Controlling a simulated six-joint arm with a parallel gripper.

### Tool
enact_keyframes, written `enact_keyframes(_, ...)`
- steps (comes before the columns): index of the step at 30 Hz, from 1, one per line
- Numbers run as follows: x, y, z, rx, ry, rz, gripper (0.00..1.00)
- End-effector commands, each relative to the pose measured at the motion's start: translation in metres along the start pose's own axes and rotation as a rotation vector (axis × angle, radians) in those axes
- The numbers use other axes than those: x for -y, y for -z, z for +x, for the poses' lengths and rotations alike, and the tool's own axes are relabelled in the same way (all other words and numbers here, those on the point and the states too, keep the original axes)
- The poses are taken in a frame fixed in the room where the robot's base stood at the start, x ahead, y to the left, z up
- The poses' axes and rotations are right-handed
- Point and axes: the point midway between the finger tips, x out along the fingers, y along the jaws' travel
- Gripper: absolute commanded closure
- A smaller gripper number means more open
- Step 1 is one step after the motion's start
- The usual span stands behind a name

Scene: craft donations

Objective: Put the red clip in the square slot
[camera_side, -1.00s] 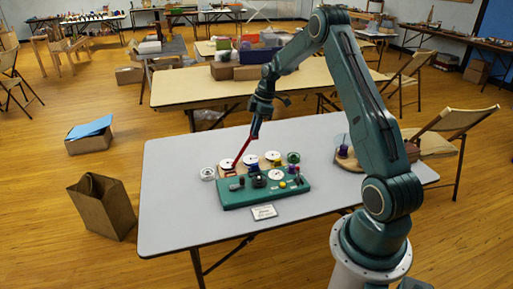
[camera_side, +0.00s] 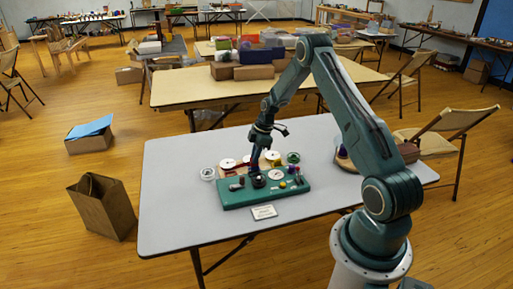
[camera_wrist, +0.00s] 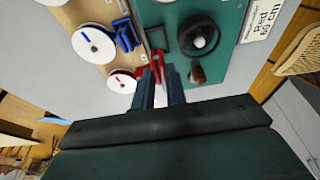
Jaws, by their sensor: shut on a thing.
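My gripper (camera_wrist: 160,80) is shut on the red clip (camera_wrist: 160,62), which shows as a small red piece between the fingertips in the wrist view. The square slot (camera_wrist: 157,38) is a dark square in the green board (camera_wrist: 217,62), a little beyond the fingertips in that view. In the side view my gripper (camera_side: 256,164) is low over the back edge of the green board (camera_side: 236,198). The fingers hide the slot there. A red-and-white spool (camera_wrist: 122,81) lies beside the fingers. I cannot tell whether the clip touches the board.
A white spool (camera_wrist: 94,44) with blue material and a blue piece (camera_wrist: 127,36) beside it stand on a wooden rack. A round black part (camera_wrist: 199,36) and a brown knob (camera_wrist: 197,75) are on the board. A card (camera_side: 264,212) lies in front. The grey table's left side is clear.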

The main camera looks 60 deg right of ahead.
Motion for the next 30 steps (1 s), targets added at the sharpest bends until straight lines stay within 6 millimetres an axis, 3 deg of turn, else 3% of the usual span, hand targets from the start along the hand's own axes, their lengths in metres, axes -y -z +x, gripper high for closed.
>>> enact_keyframes(10,0.001,-0.01,0.035,0.0,0.003,0.001,1.0)
enact_keyframes(26,0.0,-0.012,0.042,0.0,0.001,0.0,1.0)
enact_keyframes(27,0.0,-0.011,0.042,0.0,0.0,0.0,0.79)
enact_keyframes(30,0.0,-0.011,0.042,0.0,0.0,0.0,0.78)
